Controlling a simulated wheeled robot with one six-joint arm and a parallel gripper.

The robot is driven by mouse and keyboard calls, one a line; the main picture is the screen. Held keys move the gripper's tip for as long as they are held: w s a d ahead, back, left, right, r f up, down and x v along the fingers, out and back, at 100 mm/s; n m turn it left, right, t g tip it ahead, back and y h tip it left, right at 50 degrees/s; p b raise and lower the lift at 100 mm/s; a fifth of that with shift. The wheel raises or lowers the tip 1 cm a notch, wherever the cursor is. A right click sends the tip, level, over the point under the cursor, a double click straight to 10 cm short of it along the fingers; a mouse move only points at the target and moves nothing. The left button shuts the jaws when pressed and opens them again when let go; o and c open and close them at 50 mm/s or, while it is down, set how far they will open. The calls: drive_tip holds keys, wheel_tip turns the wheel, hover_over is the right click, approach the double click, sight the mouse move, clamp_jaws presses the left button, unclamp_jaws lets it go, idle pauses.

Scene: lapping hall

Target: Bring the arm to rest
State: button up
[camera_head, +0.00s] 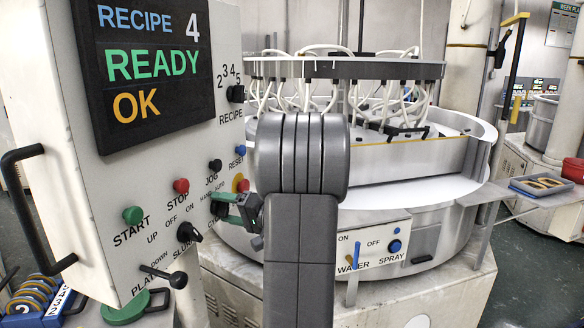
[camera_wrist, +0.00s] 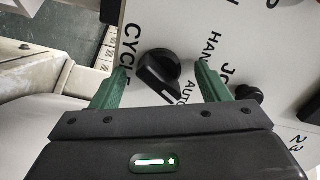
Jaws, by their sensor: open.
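My gripper (camera_head: 220,203) is at the right side of the control panel (camera_head: 95,190), partly behind my grey arm link in the head view. In the wrist view my gripper (camera_wrist: 163,70) is open. Its two green fingers stand on either side of a black selector knob (camera_wrist: 160,70), with a gap visible on both sides. The knob's white mark points toward AUTO, with HAND and CYCLE lettered nearby. My fingers and arm hide part of the panel's lower right in the head view.
The display (camera_head: 150,65) reads RECIPE 4, READY, OK. A black handle (camera_head: 30,210) juts from the panel's left. The lapping machine (camera_head: 400,160) stands behind my arm, with a water and spray panel (camera_head: 372,250). A side tray (camera_head: 540,186) is at right.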

drive_tip(key=shift+n, duration=0.7)
drive_tip(key=shift+b+v, duration=0.35)
drive_tip(key=shift+v, duration=1.7)
drive_tip(key=shift+s, duration=0.1)
